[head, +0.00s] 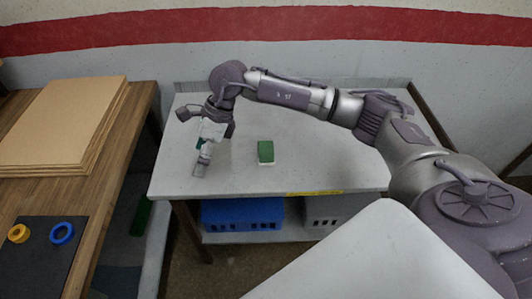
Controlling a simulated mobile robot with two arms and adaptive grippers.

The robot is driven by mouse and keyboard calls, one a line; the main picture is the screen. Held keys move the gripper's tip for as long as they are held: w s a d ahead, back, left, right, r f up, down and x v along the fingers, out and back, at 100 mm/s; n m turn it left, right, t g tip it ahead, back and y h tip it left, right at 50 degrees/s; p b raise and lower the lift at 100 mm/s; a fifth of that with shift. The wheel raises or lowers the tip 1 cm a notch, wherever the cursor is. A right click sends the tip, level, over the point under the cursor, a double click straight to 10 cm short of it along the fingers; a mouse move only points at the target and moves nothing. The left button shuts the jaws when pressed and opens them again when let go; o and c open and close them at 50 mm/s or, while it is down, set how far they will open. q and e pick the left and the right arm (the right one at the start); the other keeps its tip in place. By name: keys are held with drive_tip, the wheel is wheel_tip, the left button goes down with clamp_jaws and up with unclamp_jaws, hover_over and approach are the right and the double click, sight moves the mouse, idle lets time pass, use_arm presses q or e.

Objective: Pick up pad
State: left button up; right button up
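A small green block with a pale lower edge (265,153), which looks like the pad, lies on the white table (330,165) near its middle in the head view. My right arm reaches in from the right across the table. Its gripper (201,168) points down over the left part of the table, to the left of the green block and apart from it. A bit of dark green (199,143) shows beside the gripper; most of it is hidden, and I cannot tell if it is held. The finger opening is not clear. My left gripper is not in view.
A wooden table (120,150) on the left bears stacked brown boards (65,120) and a dark mat (35,260) with a yellow ring (18,233) and a blue ring (62,233). Blue (242,214) and grey (325,211) crates stand under the white table. Its right part is clear.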

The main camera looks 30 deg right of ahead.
drive_tip(key=w+d+r+h, duration=0.15)
drive_tip(key=d+h, duration=0.25)
drive_tip(key=d, duration=0.5)
drive_tip(key=d+r+h, duration=0.2)
drive_tip(key=d+h, duration=0.1)
drive_tip(key=d, duration=0.6)
drive_tip(key=p, duration=0.1)
hover_over(266, 148)
drive_tip(key=shift+m+g, duration=0.3)
drive_tip(key=f, duration=0.8)
drive_tip(key=shift+w+a, duration=0.2)
drive_tip(key=shift+a, duration=0.2)
drive_tip(key=f, duration=0.1)
drive_tip(key=f+p, duration=0.1)
drive_tip(key=f, duration=0.1)
drive_tip(key=f+p, duration=0.1)
drive_tip(key=shift+s+d+f, duration=0.3)
drive_tip(key=shift+f, duration=0.55)
drive_tip(key=c, duration=1.2)
drive_tip(key=shift+r, duration=0.1)
drive_tip(key=shift+r, duration=0.5)
wheel_tip(266, 148, up, 3)
drive_tip(key=shift+w+f+b, duration=0.1)
drive_tip(key=shift+f+b, duration=0.05)
drive_tip(key=shift+b, duration=0.5)
drive_tip(key=s+d+r+b, duration=0.2)
drive_tip(key=s+d+r, duration=0.5)
drive_tip(key=s+d, duration=0.1)
drive_tip(key=shift+s, duration=0.35)
